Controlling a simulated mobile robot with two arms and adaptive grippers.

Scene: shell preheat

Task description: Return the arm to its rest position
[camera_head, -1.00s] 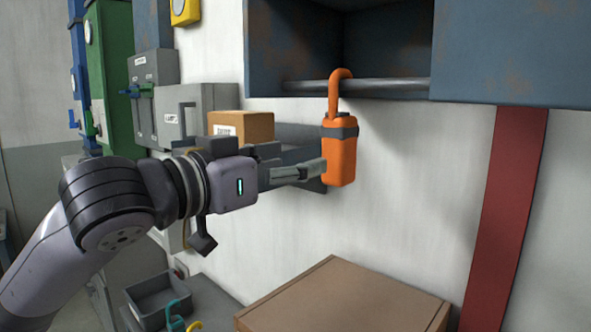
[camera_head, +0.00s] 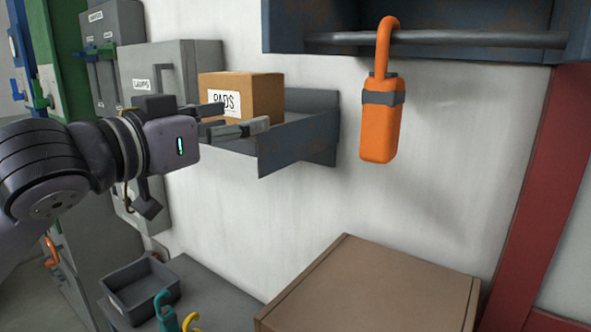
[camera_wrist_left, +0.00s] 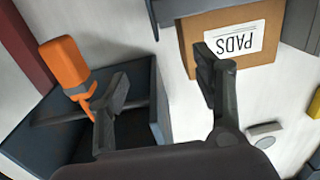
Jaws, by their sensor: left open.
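My left arm comes in from the left in the head view, and its gripper (camera_head: 238,120) is open and empty in front of the shelf with the box. The orange hook-topped device (camera_head: 380,125) hangs by its hook from the rail (camera_head: 470,39) under the blue-grey cabinet. It is to the right of my gripper and clear of it. In the left wrist view both fingers (camera_wrist_left: 160,85) are spread apart. The orange device (camera_wrist_left: 65,68) shows there upside down, beyond the left finger and partly covered by it. My right gripper is not in view.
A cardboard box labelled PADS (camera_head: 250,92) sits on the grey shelf (camera_head: 290,148) right behind my gripper. A grey LAMPS cabinet (camera_head: 170,65) is on the wall. Below are a brown box (camera_head: 375,285), a grey bin (camera_head: 140,290) and coloured hooks (camera_head: 167,312). The wall between them is clear.

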